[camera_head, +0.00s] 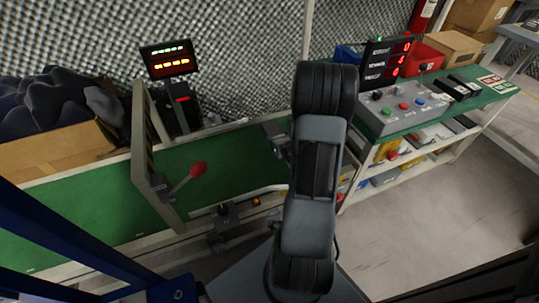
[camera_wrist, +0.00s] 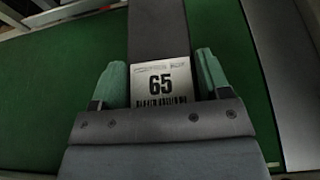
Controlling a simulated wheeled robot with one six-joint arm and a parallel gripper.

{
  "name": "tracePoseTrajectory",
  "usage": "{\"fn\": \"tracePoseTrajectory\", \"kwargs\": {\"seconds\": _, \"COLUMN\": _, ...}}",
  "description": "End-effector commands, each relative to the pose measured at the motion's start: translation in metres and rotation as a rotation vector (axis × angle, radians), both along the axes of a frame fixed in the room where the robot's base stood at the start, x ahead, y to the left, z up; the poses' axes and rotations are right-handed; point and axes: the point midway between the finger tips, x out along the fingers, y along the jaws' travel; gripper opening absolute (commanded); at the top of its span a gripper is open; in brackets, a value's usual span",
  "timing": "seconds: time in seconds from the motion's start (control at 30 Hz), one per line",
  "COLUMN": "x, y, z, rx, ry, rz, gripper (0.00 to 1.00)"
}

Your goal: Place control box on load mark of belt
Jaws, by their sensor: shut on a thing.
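My gripper (camera_wrist: 162,78) is shut on the control box (camera_wrist: 162,85); its green finger pads lie on either side. The box is dark, with a white label reading 65 facing the wrist camera. A dark strip runs up the picture beyond the label; I cannot tell whether it is all box. The green belt (camera_wrist: 222,25) shows behind and around it; contact cannot be told. In the head view the belt (camera_head: 85,210) runs across the left and middle. My arm hides most of the gripper (camera_head: 276,131) and the box there. I cannot make out a load mark.
A gate frame (camera_head: 150,160) with a red-knobbed lever (camera_head: 195,171) stands across the belt. A carton of dark lumps (camera_head: 55,150) is at left. A display (camera_head: 168,58) stands behind. A button panel (camera_head: 403,106) sits on the right bench; open floor (camera_head: 430,215) lies in front.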

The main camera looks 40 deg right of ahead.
Motion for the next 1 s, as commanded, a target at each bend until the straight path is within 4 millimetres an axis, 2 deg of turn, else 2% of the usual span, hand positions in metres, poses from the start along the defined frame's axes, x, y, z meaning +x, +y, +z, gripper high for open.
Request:
{"fn": "tracePoseTrajectory", "kwargs": {"seconds": 0.03, "x": 0.005, "y": 0.005, "z": -0.015, "rx": 0.003, "ry": 0.003, "rz": 0.002, "gripper": 0.36}}
{"fn": "tracePoseTrajectory", "kwargs": {"seconds": 0.2, "x": 0.019, "y": 0.015, "z": -0.034, "rx": 0.001, "ry": 0.002, "rz": 0.001, "gripper": 0.36}}
{"fn": "tracePoseTrajectory", "kwargs": {"seconds": 0.57, "x": 0.029, "y": 0.023, "z": -0.047, "rx": 0.0, "ry": 0.001, "rz": 0.0, "gripper": 0.36}}
{"fn": "tracePoseTrajectory", "kwargs": {"seconds": 0.83, "x": 0.032, "y": 0.025, "z": -0.082, "rx": 0.0, "ry": 0.001, "rz": -0.002, "gripper": 0.36}}
{"fn": "tracePoseTrajectory", "kwargs": {"seconds": 1.0, "x": 0.032, "y": 0.025, "z": -0.081, "rx": -0.001, "ry": 0.0, "rz": -0.002, "gripper": 0.36}}
